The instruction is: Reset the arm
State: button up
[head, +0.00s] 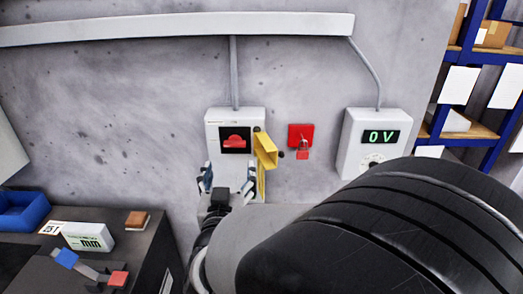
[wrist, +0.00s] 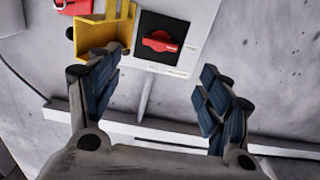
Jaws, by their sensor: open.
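My gripper (head: 227,182) is open and empty in front of the lower part of a white switch box (head: 214,119) on the wall. In the wrist view my gripper (wrist: 161,68) has its blue-padded fingers spread wide, with the box's black plate and red rotary knob (wrist: 160,41) beyond the gap. The red knob also shows in the head view (head: 236,142). A yellow hinged-looking part (head: 266,149) stands out at the box's right side. In the wrist view the yellow part (wrist: 92,38) is close to the left finger; I cannot tell whether they touch.
A red plate with a padlock (head: 301,137) is right of the box. A white meter (head: 354,142) reads 0 V. A dark bench (head: 135,248) holds a blue bin (head: 24,211), a small display (head: 88,237) and tools. Blue shelving (head: 470,60) stands far right.

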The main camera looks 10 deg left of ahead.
jog(key=s+d+r+g, duration=0.25)
jog(key=d+g, duration=0.35)
jog(key=d, duration=0.9)
jog(key=s+d+f+m+g+h, duration=0.1)
jog(key=s+d+f+g+h, duration=0.1)
jog(key=s+d, duration=0.7)
jog(key=s+d+f+m+g+h, duration=0.1)
jog(key=s+d+f+g, duration=0.3)
jog(key=s+d, duration=0.6)
jog(key=s+f+h, duration=0.1)
jog(key=s, duration=0.2)
jog(key=shift+s+d+m+g, duration=0.15)
jog(key=shift+s+m+g, duration=0.2)
jog(key=shift+m+g, duration=0.05)
